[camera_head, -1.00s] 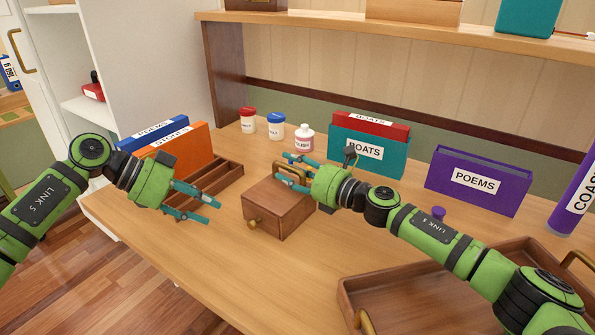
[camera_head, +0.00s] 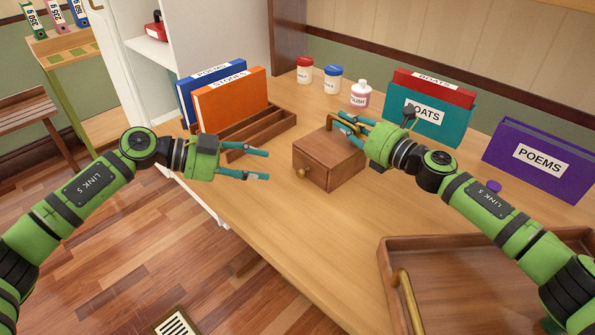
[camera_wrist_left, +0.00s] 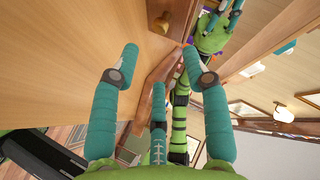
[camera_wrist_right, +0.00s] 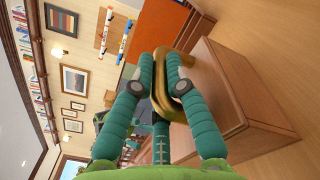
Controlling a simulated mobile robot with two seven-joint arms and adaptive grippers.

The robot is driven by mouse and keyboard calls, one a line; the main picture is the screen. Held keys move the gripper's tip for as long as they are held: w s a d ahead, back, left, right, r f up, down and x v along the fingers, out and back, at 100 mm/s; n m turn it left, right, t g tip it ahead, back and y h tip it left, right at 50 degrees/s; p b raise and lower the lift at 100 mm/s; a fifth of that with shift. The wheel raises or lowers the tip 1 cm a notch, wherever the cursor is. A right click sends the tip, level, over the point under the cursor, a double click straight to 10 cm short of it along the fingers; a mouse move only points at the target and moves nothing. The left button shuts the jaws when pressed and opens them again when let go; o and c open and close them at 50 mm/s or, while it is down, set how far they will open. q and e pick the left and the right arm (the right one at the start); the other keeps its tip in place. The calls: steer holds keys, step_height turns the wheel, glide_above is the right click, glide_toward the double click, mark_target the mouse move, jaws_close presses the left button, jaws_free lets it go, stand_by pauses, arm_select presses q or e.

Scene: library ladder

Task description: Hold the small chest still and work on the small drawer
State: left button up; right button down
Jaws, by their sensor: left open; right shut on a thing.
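The small chest (camera_head: 335,160) is a brown wooden box on the desk, with a brass handle (camera_wrist_right: 160,85) on top. Its small drawer (camera_head: 316,174) faces front left, appears shut, and has a round brass knob (camera_head: 302,173). The knob also shows at the top of the left wrist view (camera_wrist_left: 162,23). My right gripper (camera_head: 345,125) is shut on the brass handle; its fingers close around the bar in the right wrist view (camera_wrist_right: 173,70). My left gripper (camera_head: 268,165) is open and empty, pointing toward the drawer front, a short gap left of the knob.
A wooden rack (camera_head: 265,135) with orange (camera_head: 232,105) and blue binders stands behind my left gripper. Small jars (camera_head: 332,80) and teal (camera_head: 440,118) and purple boxes (camera_head: 535,165) stand behind the chest. A brown tray (camera_head: 480,246) lies front right. The desk before the chest is clear.

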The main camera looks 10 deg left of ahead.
mark_target(298, 174)
arm_select(q)
steer(key=m, duration=0.1)
steer(key=s+f+m+t, duration=0.1)
steer(key=shift+s+a+m+t+h, duration=0.25)
steer(key=shift+a+m+t+h, duration=0.05)
steer(key=shift+a+m, duration=0.1)
steer(key=m+t, duration=0.1)
steer(key=m, duration=0.1)
steer(key=s+m+t, duration=0.1)
steer(key=shift+s+a+f+m, duration=0.1)
steer(key=shift+s+a+m, duration=0.2)
steer(key=shift+a+m, duration=0.1)
steer(key=x, duration=1.2)
steer(key=shift+w+a, duration=0.1)
jaws_close()
